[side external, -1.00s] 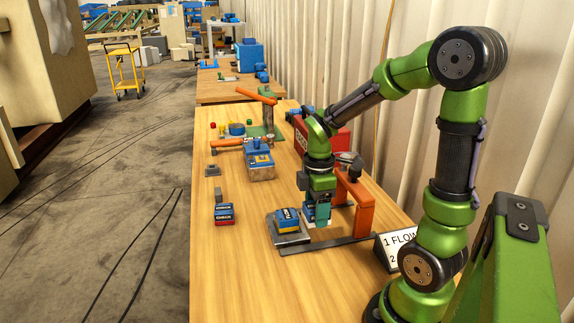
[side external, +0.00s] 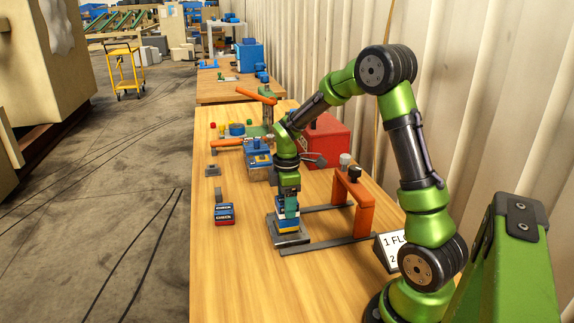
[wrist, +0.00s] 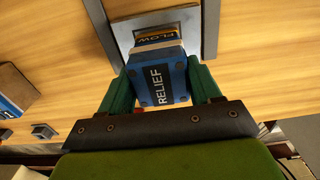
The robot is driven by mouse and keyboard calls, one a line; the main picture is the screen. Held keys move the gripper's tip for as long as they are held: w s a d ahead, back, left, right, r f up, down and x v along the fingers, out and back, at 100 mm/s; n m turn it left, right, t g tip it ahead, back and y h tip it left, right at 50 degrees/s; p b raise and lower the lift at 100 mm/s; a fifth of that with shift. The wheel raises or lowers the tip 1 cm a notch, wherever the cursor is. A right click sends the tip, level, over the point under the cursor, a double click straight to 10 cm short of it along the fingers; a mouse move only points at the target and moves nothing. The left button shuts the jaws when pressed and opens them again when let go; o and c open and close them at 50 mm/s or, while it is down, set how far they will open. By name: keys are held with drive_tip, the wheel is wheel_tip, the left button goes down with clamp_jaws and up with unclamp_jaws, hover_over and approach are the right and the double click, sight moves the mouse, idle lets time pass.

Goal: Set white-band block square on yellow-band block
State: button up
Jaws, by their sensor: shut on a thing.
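My gripper (side external: 289,209) is shut on a blue block (wrist: 158,82) labelled RELIEF, with a green finger on each side of it in the wrist view. I take it for the white-band block; a pale strip shows at its far edge. The yellow-band block (side external: 290,229), whose label reads FLOW (wrist: 153,37), sits on a grey plate (side external: 291,241) directly below the held block. The held block hides most of it in the wrist view. I cannot tell whether the two blocks touch or are squarely lined up.
An orange bracket (side external: 354,199) stands to the right of the plate, with dark rails on the table. Another blue and red block (side external: 223,215) lies to the left. A red box (side external: 328,140) and a blue-topped fixture (side external: 258,158) stand behind. The table's front left is clear.

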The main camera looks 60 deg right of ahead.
drive_tip(key=o, duration=1.4)
drive_tip(key=shift+f, duration=0.1)
wheel_tip(320, 180, up, 12)
drive_tip(key=s+a+r+m+t, duration=0.1)
drive_tip(key=s+a+m+t, duration=0.1)
drive_tip(key=s+a+m, duration=0.2)
drive_tip(key=s+a+r+m+t+y, duration=0.1)
drive_tip(key=s+a+m, duration=0.3)
drive_tip(key=a, duration=0.4)
drive_tip(key=s+a+r+m+t+y, duration=0.1)
drive_tip(key=s+a+r+m+t, duration=0.2)
drive_tip(key=s+a+m+t, duration=0.1)
drive_tip(key=shift+s+a+m, duration=0.25)
drive_tip(key=shift+s+a, duration=0.1)
drive_tip(key=shift+a, duration=0.35)
drive_tip(key=shift+s+a+m, duration=0.25)
drive_tip(key=shift+s+a, duration=0.05)
drive_tip(key=shift+a, duration=0.4)
